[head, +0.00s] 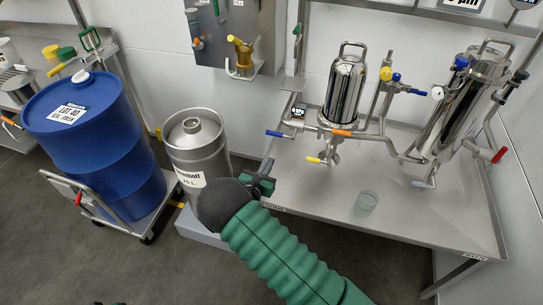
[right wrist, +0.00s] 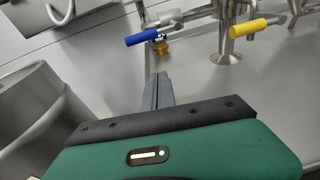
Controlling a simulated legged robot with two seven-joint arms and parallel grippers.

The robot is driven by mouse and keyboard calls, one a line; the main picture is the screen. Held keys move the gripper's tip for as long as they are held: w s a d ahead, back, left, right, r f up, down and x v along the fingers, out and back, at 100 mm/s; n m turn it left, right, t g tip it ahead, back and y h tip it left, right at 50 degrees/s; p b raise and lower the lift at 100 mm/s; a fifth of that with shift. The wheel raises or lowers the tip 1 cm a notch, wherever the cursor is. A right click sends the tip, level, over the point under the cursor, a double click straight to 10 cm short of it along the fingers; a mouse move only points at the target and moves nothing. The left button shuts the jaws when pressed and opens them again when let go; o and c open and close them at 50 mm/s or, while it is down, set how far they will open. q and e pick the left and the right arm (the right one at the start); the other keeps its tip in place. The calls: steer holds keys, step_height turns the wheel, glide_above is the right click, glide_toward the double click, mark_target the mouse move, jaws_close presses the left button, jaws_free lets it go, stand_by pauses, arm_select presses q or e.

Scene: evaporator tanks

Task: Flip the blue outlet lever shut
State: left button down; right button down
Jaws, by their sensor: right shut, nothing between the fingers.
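A blue lever (head: 275,134) sticks out to the left from the pipework at the left end of the steel bench, beside a small display. It also shows in the right wrist view (right wrist: 142,37), lying nearly level above the fingertips. A second blue-handled lever (head: 417,92) sits higher, between the two steel tanks. My right gripper (head: 265,170) is in front of the bench's left edge, below and apart from the left blue lever. Its fingers show in the right wrist view (right wrist: 158,88), shut and empty.
An orange lever (head: 341,133) and a yellow lever (head: 314,160) sit close by on the left tank's (head: 345,92) pipework. A steel keg (head: 197,150) and blue drum (head: 95,135) stand left of my gripper.

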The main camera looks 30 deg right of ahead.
steer(key=shift+w+a+f+n+t, duration=0.35)
steer(key=shift+w+a+n+t, duration=0.15)
steer(key=shift+w+n, duration=0.1)
steer(key=shift+a+r, duration=0.15)
steer(key=shift+r, duration=0.05)
arm_select(q)
steer(key=shift+s+a+f, duration=0.1)
steer(key=shift+a+f, duration=0.1)
steer(key=shift+f, duration=0.05)
arm_select(e)
steer(key=shift+w+f, duration=0.1)
